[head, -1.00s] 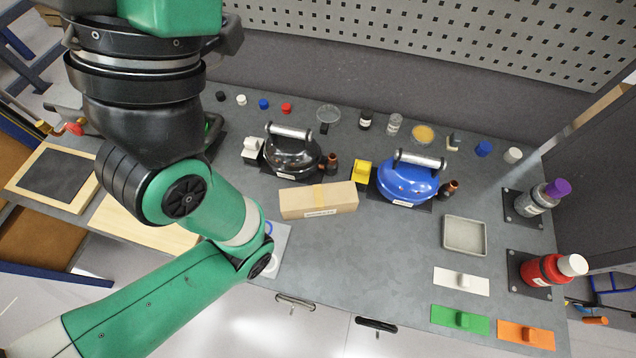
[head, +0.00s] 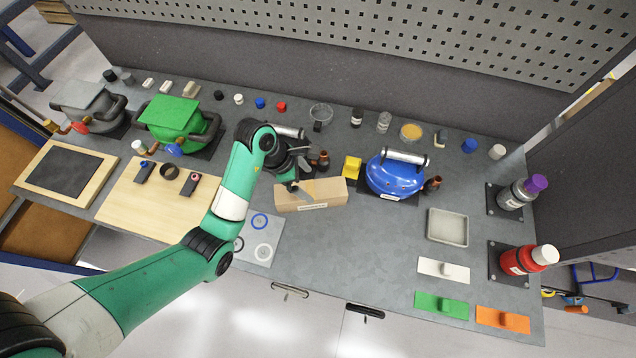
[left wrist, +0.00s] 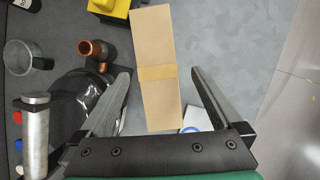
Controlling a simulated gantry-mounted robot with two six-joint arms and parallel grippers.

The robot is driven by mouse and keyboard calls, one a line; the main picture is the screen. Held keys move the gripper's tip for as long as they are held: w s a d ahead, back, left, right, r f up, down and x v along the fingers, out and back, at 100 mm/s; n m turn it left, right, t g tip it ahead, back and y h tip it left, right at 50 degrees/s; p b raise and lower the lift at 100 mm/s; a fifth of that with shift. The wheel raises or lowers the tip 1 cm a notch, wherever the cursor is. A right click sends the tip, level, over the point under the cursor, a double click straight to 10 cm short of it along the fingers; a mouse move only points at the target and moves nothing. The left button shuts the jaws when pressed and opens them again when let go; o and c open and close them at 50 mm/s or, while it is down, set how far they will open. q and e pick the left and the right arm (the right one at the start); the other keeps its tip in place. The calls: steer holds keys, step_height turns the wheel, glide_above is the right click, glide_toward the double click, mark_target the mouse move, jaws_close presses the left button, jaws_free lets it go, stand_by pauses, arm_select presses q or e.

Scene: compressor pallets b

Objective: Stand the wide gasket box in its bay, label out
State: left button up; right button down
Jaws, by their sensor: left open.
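The wide gasket box (head: 325,194) is a long tan carton lying flat on the grey bench, with a tape band across its top and a white label on its front side. In the left wrist view the box (left wrist: 155,45) runs lengthwise away between my finger lines. Contact cannot be told. My right gripper is out of view. I cannot make out a bay for the box.
A black compressor (head: 283,155), partly behind my arm, and copper fittings (head: 323,160) stand close behind the box. A yellow block (head: 352,167) and blue compressor (head: 391,177) are right of it. A grey tray (head: 447,227) lies farther right.

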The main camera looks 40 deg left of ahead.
mark_target(310, 189)
arm_select(q)
steer(key=shift+s+a+f+n, duration=0.15)
steer(key=shift+s+a+n, duration=0.15)
steer(key=shift+s+a, duration=0.5)
steer(key=shift+w+a, duration=0.15)
steer(key=shift+a, duration=0.1)
steer(key=b+x, duration=0.2)
steer(key=x, duration=0.4)
steer(key=shift+w+d+f, duration=0.15)
steer(key=shift+w+f, duration=0.05)
steer(key=shift+f, duration=0.05)
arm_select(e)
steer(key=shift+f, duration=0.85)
arm_select(q)
steer(key=b+x, duration=0.2)
steer(key=x, duration=0.3)
steer(key=shift+s+f+b, duration=0.1)
steer(key=shift+s+b, duration=0.05)
steer(key=shift+b, duration=0.2)
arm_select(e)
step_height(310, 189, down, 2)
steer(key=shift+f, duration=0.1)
arm_select(q)
jaws_close()
steer(key=shift+r, duration=0.2)
